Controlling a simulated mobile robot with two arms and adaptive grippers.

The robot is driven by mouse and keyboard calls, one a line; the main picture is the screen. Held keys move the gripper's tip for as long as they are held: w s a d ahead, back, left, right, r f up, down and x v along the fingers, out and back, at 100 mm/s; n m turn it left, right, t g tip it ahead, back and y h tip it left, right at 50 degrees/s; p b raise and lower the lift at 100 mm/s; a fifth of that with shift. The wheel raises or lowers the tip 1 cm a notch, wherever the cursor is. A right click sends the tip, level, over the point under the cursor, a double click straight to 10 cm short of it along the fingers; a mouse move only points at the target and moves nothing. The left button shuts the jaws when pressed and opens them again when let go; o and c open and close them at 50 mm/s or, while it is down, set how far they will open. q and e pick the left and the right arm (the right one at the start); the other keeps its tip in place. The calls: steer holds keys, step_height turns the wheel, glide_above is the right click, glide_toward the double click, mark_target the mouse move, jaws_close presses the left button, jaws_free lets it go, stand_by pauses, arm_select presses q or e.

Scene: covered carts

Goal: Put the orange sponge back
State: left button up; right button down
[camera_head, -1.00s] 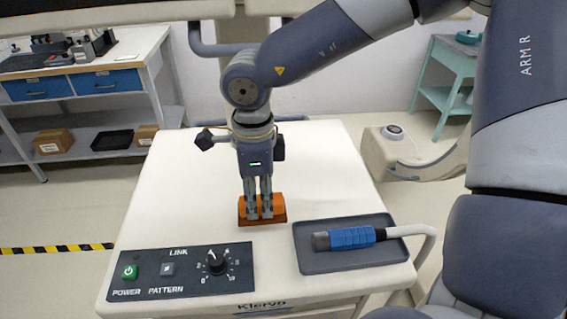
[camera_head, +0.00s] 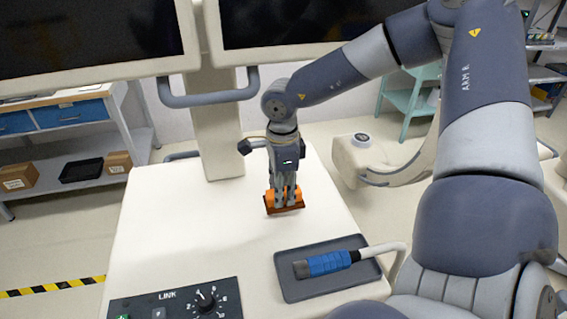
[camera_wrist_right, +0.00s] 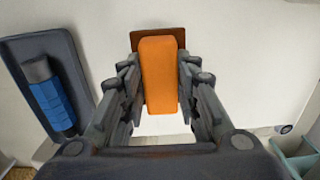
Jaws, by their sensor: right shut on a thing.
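The orange sponge (camera_head: 270,198) is held over the far middle of the white cart top (camera_head: 160,230). My right gripper (camera_head: 284,205) points down and is shut on it. In the right wrist view the sponge (camera_wrist_right: 159,75) lies between the two fingers of the gripper (camera_wrist_right: 159,108). A brown, wider piece (camera_wrist_right: 158,36) shows at the sponge's far end; I cannot tell whether it is part of the sponge. Whether the sponge touches the cart top is not clear. My left gripper is not in view.
A dark tray (camera_head: 350,290) holds a blue-handled probe (camera_head: 325,264) nearer me. The control panel (camera_head: 130,302) is at the cart's front left. A column (camera_head: 218,130) and monitors (camera_head: 95,35) stand behind. The cart's left side is clear.

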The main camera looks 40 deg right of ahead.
steer(key=shift+d, duration=0.25)
steer(key=shift+f, duration=0.3)
steer(key=shift+f+p, duration=0.7)
steer(key=shift+f, duration=0.85)
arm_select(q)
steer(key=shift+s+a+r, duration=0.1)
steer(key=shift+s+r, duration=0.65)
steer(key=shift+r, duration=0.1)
arm_select(e)
steer(key=shift+f, duration=0.15)
steer(key=c, duration=1.2)
jaws_free()
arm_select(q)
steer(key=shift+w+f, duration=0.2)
